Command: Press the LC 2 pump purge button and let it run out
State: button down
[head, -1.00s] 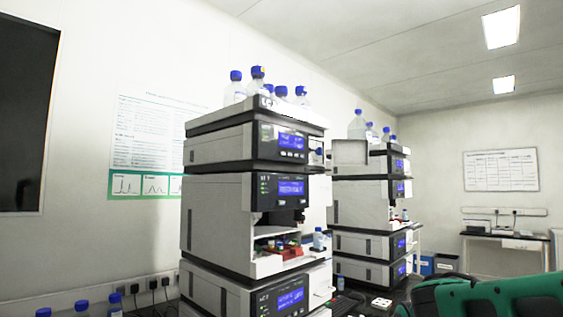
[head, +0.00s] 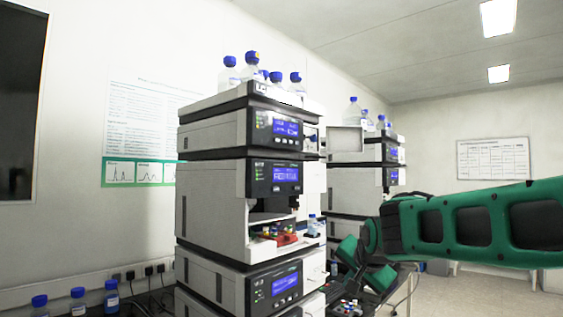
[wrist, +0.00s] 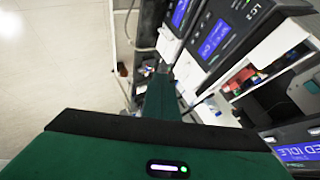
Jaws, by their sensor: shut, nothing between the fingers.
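The near instrument stack (head: 212,222) stands left of centre in the head view, with dark front panels and lit blue screens. Its top label begins "LC"; the number is too small to read there. In the wrist view a dark panel labelled LC 2 (wrist: 240,22) is at the upper right. I cannot make out the purge button in either view. My gripper (wrist: 160,80) is shut and empty, pointing up the wrist view, apart from the panels. In the head view my green arm enters from the right, with its end to the right of the near stack.
A second stack (head: 345,190) stands behind, partly covered by my arm. Blue-capped bottles (head: 252,68) stand on the near stack's top. An open bay holds a red vial tray (head: 275,238). More bottles (head: 78,300) are at the lower left. Open floor shows at the right.

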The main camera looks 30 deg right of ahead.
aim_at(284, 141)
jog(key=w+d+r+m+t+h, duration=0.1)
jog(key=w+r+m+t, duration=0.3)
jog(key=r, duration=0.5)
jog(key=w+d+r+m+t+h, duration=0.1)
jog(key=w+r+t, duration=0.1)
jog(key=w+r, duration=0.6)
jog(key=w+a+r+m+t, duration=0.1)
jog(key=r+m+t, duration=0.2)
jog(key=r, duration=0.7)
jog(key=w+a+r+m+t+h, duration=0.1)
jog(key=a+r+m+t, duration=0.1)
jog(key=r, duration=0.9)
jog(key=shift+m+t+h, duration=0.3)
jog(key=shift+m+t, duration=0.1)
jog(key=shift+t, duration=0.4)
jog(key=shift+w+a, duration=0.1)
jog(key=shift+w, duration=0.15)
jog(key=shift+w+a, duration=0.5)
jog(key=shift+w, duration=0.85)
jog(key=shift+w+a, duration=0.45)
jog(key=shift+w, duration=0.85)
jog(key=shift+w+a, duration=0.5)
jog(key=shift+w, duration=0.85)
jog(key=shift+w+a, duration=0.15)
jog(key=shift+w, duration=0.2)
